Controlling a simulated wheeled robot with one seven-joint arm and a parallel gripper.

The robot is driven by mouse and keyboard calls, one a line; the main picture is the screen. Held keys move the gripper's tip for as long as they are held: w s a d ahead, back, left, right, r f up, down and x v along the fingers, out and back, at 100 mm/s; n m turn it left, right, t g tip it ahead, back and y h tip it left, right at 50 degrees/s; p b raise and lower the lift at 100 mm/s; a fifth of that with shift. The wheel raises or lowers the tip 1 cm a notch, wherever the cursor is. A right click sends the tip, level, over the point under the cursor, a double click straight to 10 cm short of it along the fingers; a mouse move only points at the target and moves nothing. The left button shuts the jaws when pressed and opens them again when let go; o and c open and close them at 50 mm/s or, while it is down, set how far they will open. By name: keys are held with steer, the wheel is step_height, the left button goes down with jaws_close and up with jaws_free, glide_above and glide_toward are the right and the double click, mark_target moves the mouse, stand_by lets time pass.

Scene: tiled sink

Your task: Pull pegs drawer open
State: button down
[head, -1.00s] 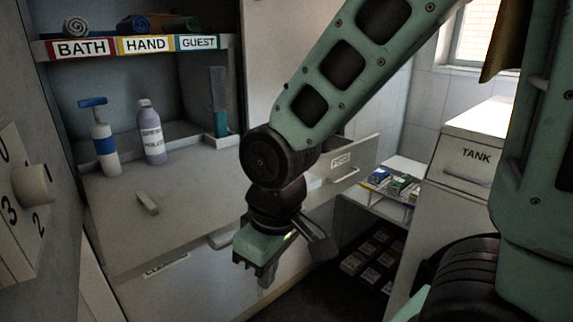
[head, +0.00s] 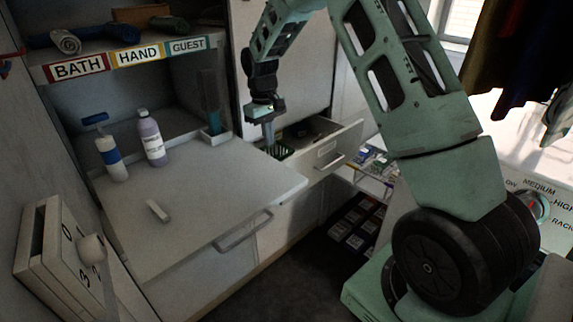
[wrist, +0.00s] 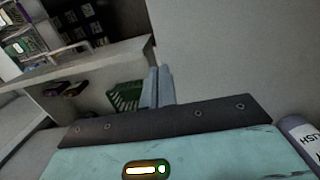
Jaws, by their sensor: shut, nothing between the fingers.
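The pegs drawer (head: 338,142) stands pulled out at the right end of the counter, with a pale label and a bar handle (head: 330,163) on its front. Its label is too small to read now. A green slatted basket (head: 282,152) and dark items are inside; the basket also shows in the wrist view (wrist: 125,96). My gripper (head: 269,140) is shut and empty, fingers pointing down at the drawer's back left, beside the basket. In the wrist view its fingers (wrist: 157,88) are together. I cannot tell whether they touch anything.
The white counter (head: 205,195) carries two bottles (head: 151,138) and a small pale block (head: 157,211). A towel shelf (head: 130,60) is above. A handle (head: 243,232) sticks out from the counter front. A low shelf with boxes (head: 370,160) is right of the drawer.

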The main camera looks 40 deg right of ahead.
steer(key=w+d+f+g, duration=0.2)
steer(key=w+d+f, duration=0.45)
steer(key=d, duration=0.25)
steer(key=p+x, duration=0.1)
steer(key=x, duration=0.9)
steer(key=shift+s+f, duration=0.3)
steer(key=shift+s, duration=0.15)
steer(key=shift+s+d+p, duration=0.1)
steer(key=shift+s+p, duration=0.05)
steer(key=shift+p, duration=0.15)
steer(key=s+d+p, duration=0.1)
steer(key=s+p, duration=0.3)
steer(key=s, duration=1.4)
steer(key=shift+d+p, duration=0.2)
steer(key=shift+p, duration=0.2)
